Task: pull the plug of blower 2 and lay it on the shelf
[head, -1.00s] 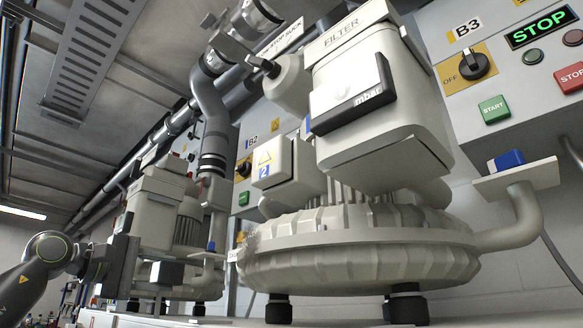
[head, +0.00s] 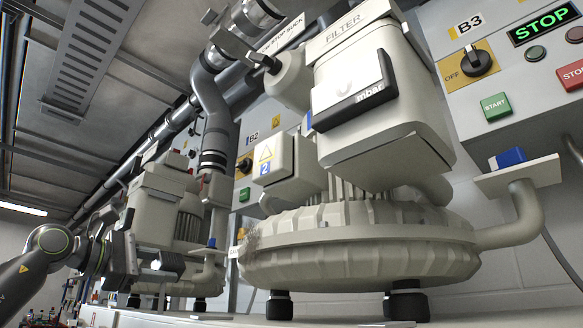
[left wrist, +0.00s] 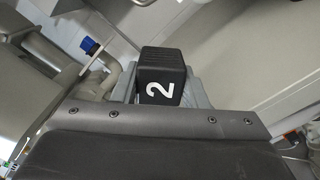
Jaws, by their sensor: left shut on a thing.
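My left gripper (head: 162,264) is at the lower left of the head view, in front of the smaller left blower (head: 160,215). It is shut on a dark plug (head: 168,266). In the left wrist view the black plug (left wrist: 162,75) carries a white 2 and stands just beyond the gripper body. No hose or pipe can be seen entering the plug, but its far end is hidden. The light shelf (head: 140,319) runs along the bottom of the head view under the blowers. My right gripper is not in view.
A large blower (head: 360,245) fills the middle on black feet. A pipe stub with a blue part (head: 211,243) is close right of the plug; a blue part (left wrist: 90,46) also shows in the left wrist view. A control panel (head: 520,80) is at the right.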

